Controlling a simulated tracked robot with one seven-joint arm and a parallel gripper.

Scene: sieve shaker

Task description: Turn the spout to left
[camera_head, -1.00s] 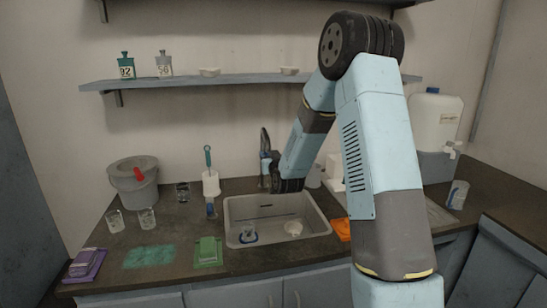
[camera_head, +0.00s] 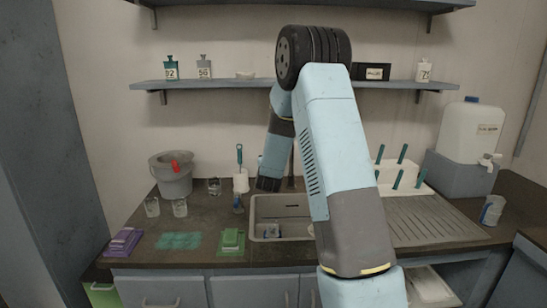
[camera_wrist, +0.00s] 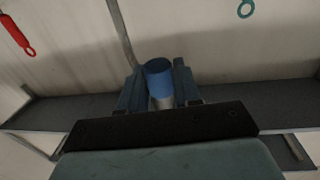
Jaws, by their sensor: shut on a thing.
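In the wrist view, my gripper (camera_wrist: 158,80) is shut on a blue cylindrical end piece with a grey lower part, seemingly the end of the spout (camera_wrist: 158,67). One finger is on each side of it. A bent grey pipe runs down behind the left finger. Whether it joins the blue piece is hidden. In the head view, a thin upright grey pipe (camera_head: 291,172) shows behind the sink (camera_head: 254,215). My dark wrist is left of that pipe, over the sink's back left part. My fingers and the blue piece are hidden there.
A grey bucket (camera_head: 173,181), glass beakers (camera_head: 180,208) and a brush in a white holder (camera_head: 241,181) stand left of the sink. A white rack (camera_head: 400,170) stands on the right, near a large white canister (camera_head: 470,139). A shelf (camera_head: 210,85) runs above.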

